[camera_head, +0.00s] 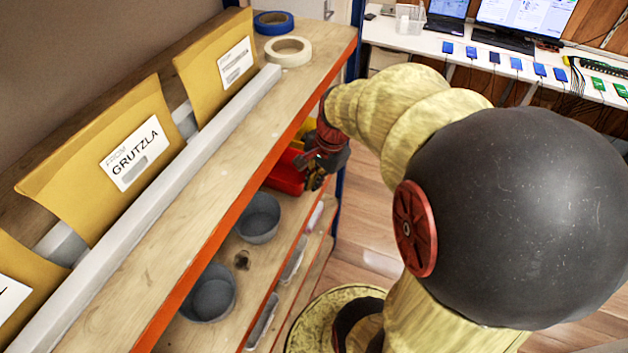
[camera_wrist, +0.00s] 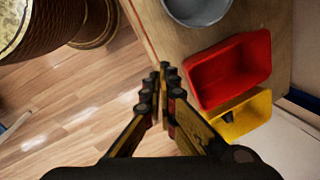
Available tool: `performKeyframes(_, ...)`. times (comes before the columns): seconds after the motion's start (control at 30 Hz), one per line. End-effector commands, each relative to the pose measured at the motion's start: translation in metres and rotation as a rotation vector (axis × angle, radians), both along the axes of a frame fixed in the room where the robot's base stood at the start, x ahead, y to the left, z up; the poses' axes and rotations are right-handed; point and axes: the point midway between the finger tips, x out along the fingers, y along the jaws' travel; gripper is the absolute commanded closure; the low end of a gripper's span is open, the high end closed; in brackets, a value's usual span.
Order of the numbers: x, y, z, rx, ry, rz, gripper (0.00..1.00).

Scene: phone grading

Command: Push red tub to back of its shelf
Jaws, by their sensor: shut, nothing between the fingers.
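The red tub (camera_wrist: 229,68) sits on a wooden shelf, open side up, between a grey bowl and a yellow tub. In the head view the red tub (camera_head: 286,172) is partly hidden by the upper shelf and my gripper. My gripper (camera_wrist: 162,78) is shut and empty. In the wrist view its fingertips are left of the red tub, by the shelf's front edge, with a gap to the tub's near side. In the head view my gripper (camera_head: 317,183) is at the right of the tub.
The yellow tub (camera_wrist: 245,115) stands right beside the red one. A grey bowl (camera_head: 258,218) is on its other side, with another grey bowl (camera_head: 209,293) further along. The upper shelf (camera_head: 235,160) hangs over them and carries envelopes and tape rolls. Open floor (camera_wrist: 60,110) lies in front.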

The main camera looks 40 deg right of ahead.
Motion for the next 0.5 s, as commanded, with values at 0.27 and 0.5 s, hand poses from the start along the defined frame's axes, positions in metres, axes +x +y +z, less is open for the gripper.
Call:
performKeyframes(0.27, 0.015, -0.072, -0.04, 0.235, 0.034, -0.802, 1.0)
performKeyframes(0.5, 0.016, -0.1, -0.061, 0.329, 0.05, -1.126, 1.0)
